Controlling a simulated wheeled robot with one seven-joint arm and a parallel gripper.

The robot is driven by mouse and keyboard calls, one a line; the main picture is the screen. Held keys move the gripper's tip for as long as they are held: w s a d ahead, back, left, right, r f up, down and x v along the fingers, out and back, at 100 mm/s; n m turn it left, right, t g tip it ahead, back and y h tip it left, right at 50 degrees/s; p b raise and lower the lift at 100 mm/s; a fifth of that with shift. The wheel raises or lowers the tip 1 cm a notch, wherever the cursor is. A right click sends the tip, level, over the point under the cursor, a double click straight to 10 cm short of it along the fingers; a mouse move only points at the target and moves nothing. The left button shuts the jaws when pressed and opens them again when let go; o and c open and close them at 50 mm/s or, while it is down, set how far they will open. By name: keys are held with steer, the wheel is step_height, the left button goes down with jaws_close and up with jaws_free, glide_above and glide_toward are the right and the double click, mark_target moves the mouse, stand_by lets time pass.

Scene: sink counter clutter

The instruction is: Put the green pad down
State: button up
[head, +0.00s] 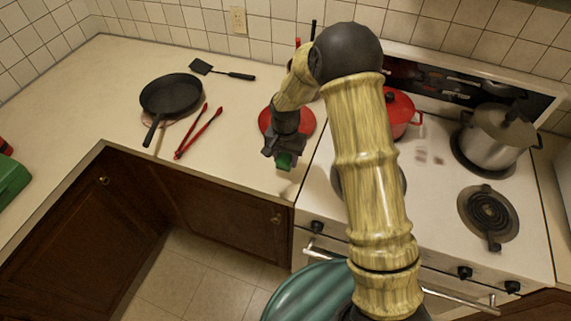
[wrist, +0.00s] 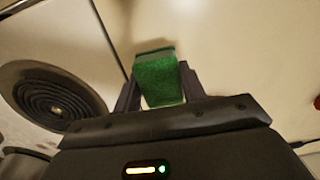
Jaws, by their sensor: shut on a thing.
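The green pad (wrist: 158,78) sits between the two fingers of my gripper (wrist: 160,92) in the wrist view. Its green face is toward the camera, with a darker band at its far end. In the head view, my gripper (head: 284,150) is over the front edge of the counter, left of the stove, and the green pad (head: 285,161) shows below it. My gripper is shut on the pad. I cannot tell whether the pad touches the counter.
A red round item (head: 306,124) lies behind my gripper, partly hidden by my arm. Red tongs (head: 198,131), a black pan (head: 171,95) and a spatula (head: 222,70) lie to the left. The stove holds a red pot (head: 401,113) and a steel pot (head: 495,135). Counter between tongs and gripper is clear.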

mark_target(286, 166)
steer(key=shift+f+p, duration=0.5)
steer(key=shift+f, duration=1.35)
steer(key=shift+f, duration=0.2)
steer(key=o, duration=1)
steer(key=shift+r, duration=0.1)
step_height(286, 166, up, 12)
steer(key=shift+r+b, duration=0.1)
steer(key=shift+b, duration=1.05)
